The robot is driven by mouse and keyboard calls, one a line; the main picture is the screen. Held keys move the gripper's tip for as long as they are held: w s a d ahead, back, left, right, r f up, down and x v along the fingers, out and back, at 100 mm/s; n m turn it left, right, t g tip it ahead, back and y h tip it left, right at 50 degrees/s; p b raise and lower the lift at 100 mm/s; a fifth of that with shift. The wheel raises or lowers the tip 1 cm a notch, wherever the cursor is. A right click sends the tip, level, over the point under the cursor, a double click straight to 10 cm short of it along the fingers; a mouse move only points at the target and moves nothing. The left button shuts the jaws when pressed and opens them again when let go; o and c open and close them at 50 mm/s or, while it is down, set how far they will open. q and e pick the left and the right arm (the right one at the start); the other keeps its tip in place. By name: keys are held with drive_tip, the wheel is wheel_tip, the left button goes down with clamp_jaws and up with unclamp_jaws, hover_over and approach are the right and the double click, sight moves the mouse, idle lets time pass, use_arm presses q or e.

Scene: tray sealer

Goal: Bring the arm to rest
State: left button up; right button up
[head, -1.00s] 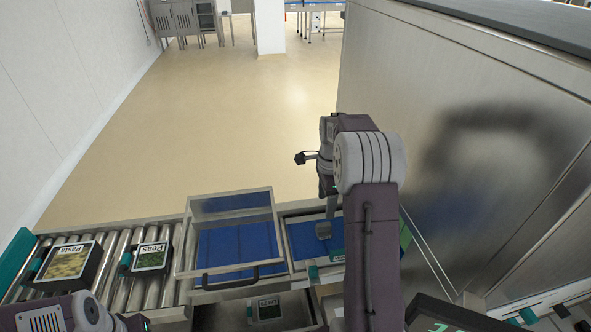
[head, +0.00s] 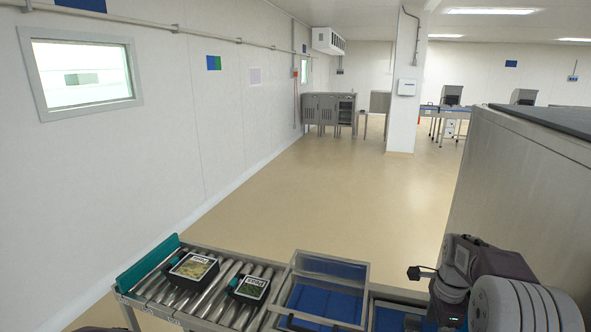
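My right arm (head: 490,285) stands at the lower right in the head view, over the right end of the conveyor line. Its gripper is hidden or out of the picture. Only a small dark edge of my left arm shows at the bottom left, and my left gripper is out of view.
A roller conveyor (head: 157,289) at the bottom left carries a pasta tray (head: 193,268) and a peas tray (head: 249,288). Beside it is a clear-lidded frame (head: 330,264) over a blue belt (head: 322,302). A large steel housing (head: 520,190) stands at right. The floor beyond is open.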

drive_tip(key=s+a+n, duration=0.1)
drive_tip(key=a+n, duration=0.1)
drive_tip(key=a, duration=0.6)
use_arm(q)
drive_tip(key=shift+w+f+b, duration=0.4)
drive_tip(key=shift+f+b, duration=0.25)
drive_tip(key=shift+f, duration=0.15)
use_arm(e)
drive_tip(key=s+a+f+n, duration=0.4)
drive_tip(key=s+n, duration=0.3)
drive_tip(key=n, duration=0.2)
drive_tip(key=s+a+f+n, duration=0.4)
drive_tip(key=s+n, duration=0.4)
drive_tip(key=n, duration=0.1)
drive_tip(key=shift+t, duration=0.3)
